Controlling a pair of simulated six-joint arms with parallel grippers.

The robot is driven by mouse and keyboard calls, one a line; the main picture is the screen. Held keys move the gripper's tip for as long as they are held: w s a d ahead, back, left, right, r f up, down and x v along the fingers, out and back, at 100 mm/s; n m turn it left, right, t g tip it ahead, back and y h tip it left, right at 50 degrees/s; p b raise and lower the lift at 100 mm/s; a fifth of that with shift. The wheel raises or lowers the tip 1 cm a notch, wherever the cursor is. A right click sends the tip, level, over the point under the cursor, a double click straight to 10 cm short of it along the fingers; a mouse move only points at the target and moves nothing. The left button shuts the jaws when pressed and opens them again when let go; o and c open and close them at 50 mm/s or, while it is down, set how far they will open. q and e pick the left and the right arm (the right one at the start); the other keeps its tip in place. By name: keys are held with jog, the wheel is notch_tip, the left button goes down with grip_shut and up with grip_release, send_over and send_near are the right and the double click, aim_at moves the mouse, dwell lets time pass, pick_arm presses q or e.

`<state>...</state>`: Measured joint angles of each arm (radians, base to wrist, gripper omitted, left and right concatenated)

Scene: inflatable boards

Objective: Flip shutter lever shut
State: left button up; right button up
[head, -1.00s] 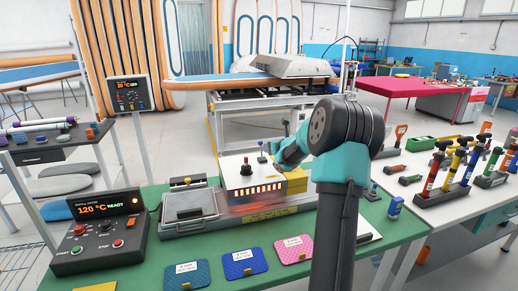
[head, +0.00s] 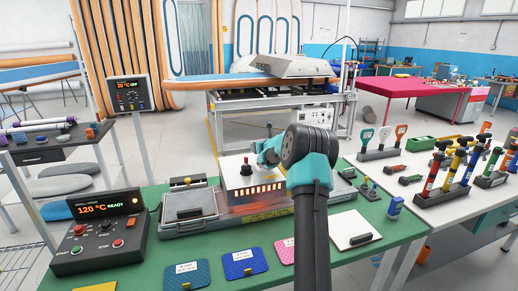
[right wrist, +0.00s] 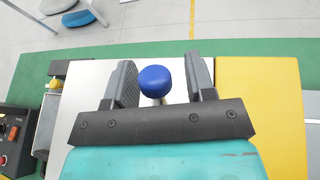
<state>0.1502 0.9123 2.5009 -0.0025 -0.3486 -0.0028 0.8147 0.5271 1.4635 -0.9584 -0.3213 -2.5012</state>
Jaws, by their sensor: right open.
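The shutter lever shows in the right wrist view as a round blue knob (right wrist: 154,80) on a pale stem. My right gripper (right wrist: 161,78) is open, with one finger on each side of the knob. A gap shows between the knob and the right finger; the left finger is closer, and I cannot tell if it touches. In the head view the right gripper (head: 266,148) is over the rear of the white-topped heater box (head: 232,172), and it hides most of the lever. The box front has a row of glowing orange slots (head: 262,191). My left gripper is not in view.
A metal tray (head: 189,205) is to the left, beside the control panel (head: 100,239). Coloured sample pads (head: 245,262) lie in front. Tool racks (head: 378,152) stand on the right table.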

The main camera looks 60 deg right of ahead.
jog(key=shift+w, duration=0.1)
jog(key=shift+c, duration=0.4)
grip_shut()
